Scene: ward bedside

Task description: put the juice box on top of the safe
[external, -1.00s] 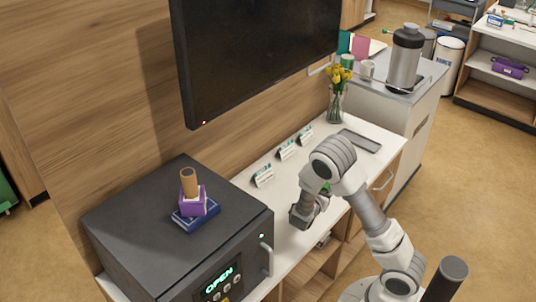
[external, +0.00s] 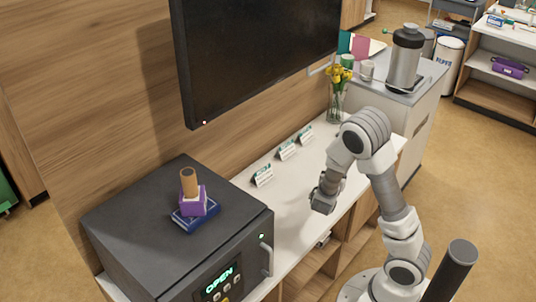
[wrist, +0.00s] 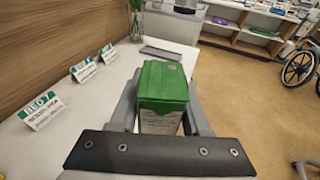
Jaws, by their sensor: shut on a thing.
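My gripper (external: 322,203) is above the white counter, to the right of the safe. In the wrist view my gripper (wrist: 162,108) is shut on the juice box (wrist: 163,82), a carton with a green top and a paler lower side, one finger on each side. The external view hides the juice box behind my gripper and wrist. The dark grey safe (external: 130,218) stands at the left end of the counter, with a lit green OPEN display on its front. On its top, a blue book (external: 194,222) lies under a purple box (external: 193,201) and a brown cylinder (external: 189,182).
The safe top is bare around the stack. Several small label cards (external: 263,175) stand along the back of the counter (external: 296,204). A vase of yellow flowers (external: 337,103) is at the far end. A dark wall screen (external: 255,55) hangs above.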

